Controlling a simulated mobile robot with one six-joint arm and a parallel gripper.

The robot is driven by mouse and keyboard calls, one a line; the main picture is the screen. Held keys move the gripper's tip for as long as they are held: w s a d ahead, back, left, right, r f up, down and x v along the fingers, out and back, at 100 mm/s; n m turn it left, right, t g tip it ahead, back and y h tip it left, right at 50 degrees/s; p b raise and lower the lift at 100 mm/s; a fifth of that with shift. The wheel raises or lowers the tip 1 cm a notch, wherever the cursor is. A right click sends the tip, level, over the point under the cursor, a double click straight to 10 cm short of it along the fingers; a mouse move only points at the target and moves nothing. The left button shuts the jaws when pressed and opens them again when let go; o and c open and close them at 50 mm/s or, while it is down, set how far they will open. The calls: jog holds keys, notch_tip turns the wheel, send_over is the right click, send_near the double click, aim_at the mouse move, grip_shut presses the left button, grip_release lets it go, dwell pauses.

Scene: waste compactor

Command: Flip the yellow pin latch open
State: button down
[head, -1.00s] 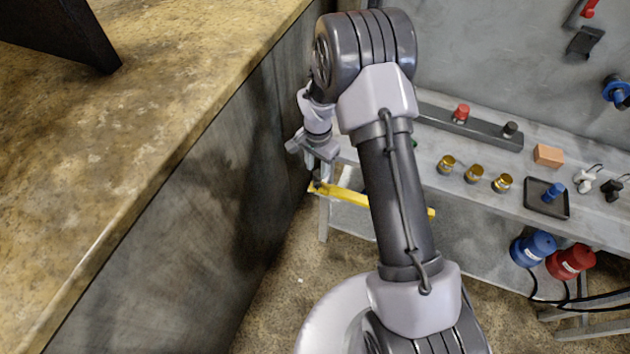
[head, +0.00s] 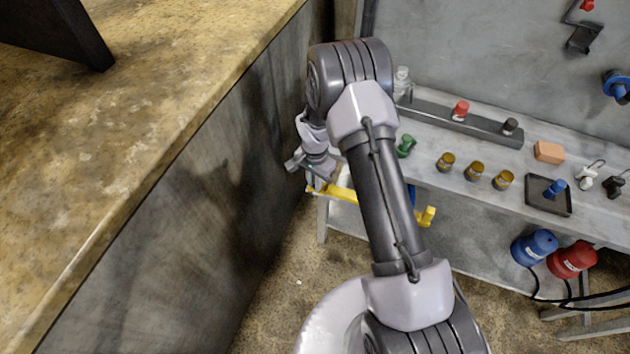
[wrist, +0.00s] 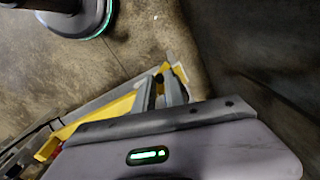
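The yellow bar-shaped part (head: 342,193), which I take for the pin latch, lies along the front edge of the grey bench in the head view. My arm hides its middle; its right end shows past the arm. In the wrist view the yellow part (wrist: 110,112) runs from lower left to upper right. My gripper (head: 313,184) is at the bar's left end. In the wrist view the fingertips (wrist: 165,82) overlap the yellow end. I cannot tell whether they touch it or how far apart they are.
A tall stained wall (head: 190,210) stands close on the left of my gripper. The grey bench (head: 475,200) holds several gold-coloured knobs, an orange block (head: 549,152) and a black tray (head: 535,202). Blue (head: 535,246) and red connectors hang below it. The floor in front is clear.

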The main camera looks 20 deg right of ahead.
jog(key=shift+f+m+b, duration=0.25)
jog(key=shift+m+b, duration=0.35)
jog(key=shift+b, duration=0.35)
jog(key=shift+s+r, duration=0.1)
jog(key=shift+r, duration=0.05)
jog(key=c, duration=1.4)
grip_release()
jog(key=shift+r, duration=0.1)
jog(key=shift+c, duration=0.2)
notch_tip(320, 180, up, 17)
jog(key=p, duration=0.4)
jog(key=shift+r, duration=0.2)
